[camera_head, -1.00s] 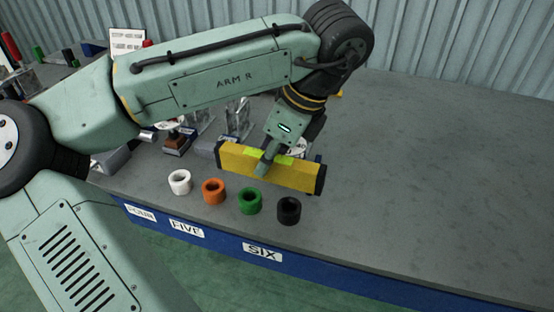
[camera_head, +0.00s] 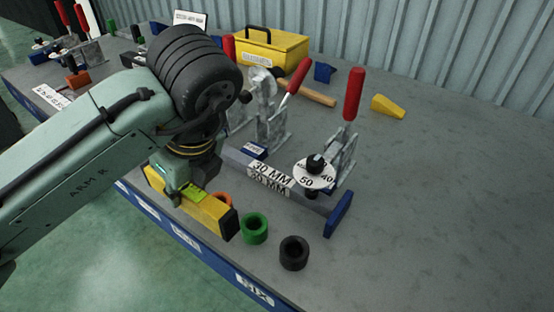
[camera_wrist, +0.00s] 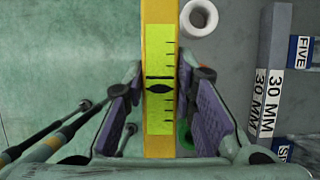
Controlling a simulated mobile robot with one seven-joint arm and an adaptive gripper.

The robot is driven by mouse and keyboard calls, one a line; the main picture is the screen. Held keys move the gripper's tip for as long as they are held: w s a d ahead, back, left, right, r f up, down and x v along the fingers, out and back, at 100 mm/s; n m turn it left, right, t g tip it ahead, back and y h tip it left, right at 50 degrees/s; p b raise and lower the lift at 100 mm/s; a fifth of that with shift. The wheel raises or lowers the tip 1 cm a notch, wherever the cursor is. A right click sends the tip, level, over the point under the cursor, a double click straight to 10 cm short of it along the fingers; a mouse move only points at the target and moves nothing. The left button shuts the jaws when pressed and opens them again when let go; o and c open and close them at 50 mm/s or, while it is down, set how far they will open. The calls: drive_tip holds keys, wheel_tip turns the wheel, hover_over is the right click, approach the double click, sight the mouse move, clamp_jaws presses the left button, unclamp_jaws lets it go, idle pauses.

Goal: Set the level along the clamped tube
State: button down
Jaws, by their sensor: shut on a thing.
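My gripper (camera_head: 186,190) is shut on the yellow level (camera_head: 222,216), which has dark ends. It holds the level over the bench's front edge. In the wrist view the level (camera_wrist: 157,18) runs straight up the picture between the fingers (camera_wrist: 160,92), its yellow-green vial strip facing the camera. The grey square tube (camera_head: 236,163), marked 30 MM, lies behind the level on the bench, running toward a blue end stop (camera_head: 339,214). It also shows at the right in the wrist view (camera_wrist: 272,50), apart from the level. Red-handled clamps (camera_head: 343,155) stand along the tube.
Orange (camera_head: 224,197), green (camera_head: 254,228) and black (camera_head: 294,253) rings stand between level and tube or near the front edge. A white ring (camera_wrist: 199,18) shows in the wrist view. A yellow box (camera_head: 262,54) and yellow wedge (camera_head: 388,106) lie behind. The right bench is clear.

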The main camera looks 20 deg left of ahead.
drive_tip(key=shift+a, duration=0.15)
drive_tip(key=w+d+p, duration=0.1)
drive_tip(key=w+d, duration=0.1)
drive_tip(key=w, duration=0.3)
drive_tip(key=w+d+p, duration=0.1)
drive_tip(key=w+d, duration=0.1)
drive_tip(key=w, duration=0.4)
drive_tip(key=w+d+p, duration=0.1)
drive_tip(key=w+d, duration=0.1)
drive_tip(key=w, duration=0.3)
drive_tip(key=shift+w, duration=0.2)
drive_tip(key=shift+f+p, duration=0.3)
drive_tip(key=shift+f, duration=1.4)
drive_tip(key=shift+f, duration=0.15)
drive_tip(key=c, duration=1.3)
unclamp_jaws()
drive_tip(key=b+v, duration=0.1)
drive_tip(key=v, duration=1.1)
